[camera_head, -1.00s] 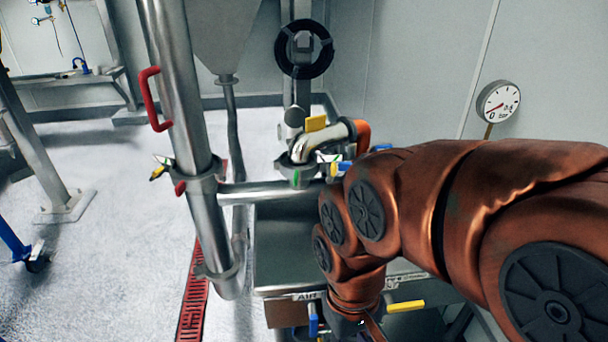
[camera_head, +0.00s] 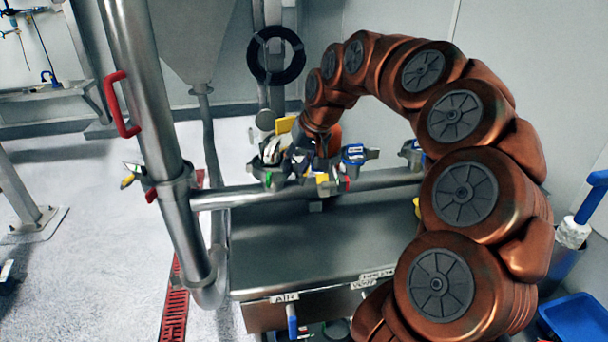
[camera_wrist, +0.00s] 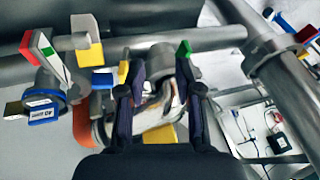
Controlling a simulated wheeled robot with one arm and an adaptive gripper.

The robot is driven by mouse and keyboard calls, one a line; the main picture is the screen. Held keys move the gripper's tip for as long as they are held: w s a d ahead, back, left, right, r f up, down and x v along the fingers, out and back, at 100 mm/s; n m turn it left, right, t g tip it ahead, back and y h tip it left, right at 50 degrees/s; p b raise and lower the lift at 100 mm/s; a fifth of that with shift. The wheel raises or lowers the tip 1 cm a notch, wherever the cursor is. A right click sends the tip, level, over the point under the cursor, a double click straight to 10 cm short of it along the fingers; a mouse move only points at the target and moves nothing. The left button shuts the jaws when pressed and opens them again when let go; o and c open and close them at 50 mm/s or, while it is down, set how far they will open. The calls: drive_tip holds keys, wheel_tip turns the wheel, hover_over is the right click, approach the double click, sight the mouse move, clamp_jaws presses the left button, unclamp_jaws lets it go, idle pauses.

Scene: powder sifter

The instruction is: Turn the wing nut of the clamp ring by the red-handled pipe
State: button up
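The upright steel pipe (camera_head: 140,90) with the red handle (camera_head: 120,104) stands at left in the head view. Its clamp ring (camera_head: 172,184) sits at the side-pipe joint, with a small yellow-and-green wing nut (camera_head: 130,176) sticking out left. In the wrist view an upright pipe at right carries a clamp ring (camera_wrist: 264,56); its wing nut is not clear there. My gripper (camera_wrist: 160,70) is open, its two dark fingers apart, with a curved metal pipe showing between and beyond them. In the head view my gripper (camera_head: 295,158) is by the elbow fitting, right of the clamp ring.
A horizontal pipe (camera_head: 385,179) with several coloured valves runs rightward above a steel basin (camera_head: 300,246). A black ring (camera_head: 277,55) hangs behind. A blue bin (camera_head: 575,322) stands at lower right.

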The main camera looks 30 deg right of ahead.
drive_tip(key=w+d+m, duration=0.1)
drive_tip(key=w+d, duration=0.1)
drive_tip(key=d, duration=0.4)
drive_tip(key=shift+t, duration=0.3)
drive_tip(key=x, duration=0.2)
drive_tip(key=p+x, duration=0.1)
drive_tip(key=x, duration=0.2)
drive_tip(key=p+x, duration=0.1)
drive_tip(key=x, duration=0.2)
drive_tip(key=shift+s+d+f, duration=0.25)
drive_tip(key=shift+f, duration=0.05)
clamp_jaws()
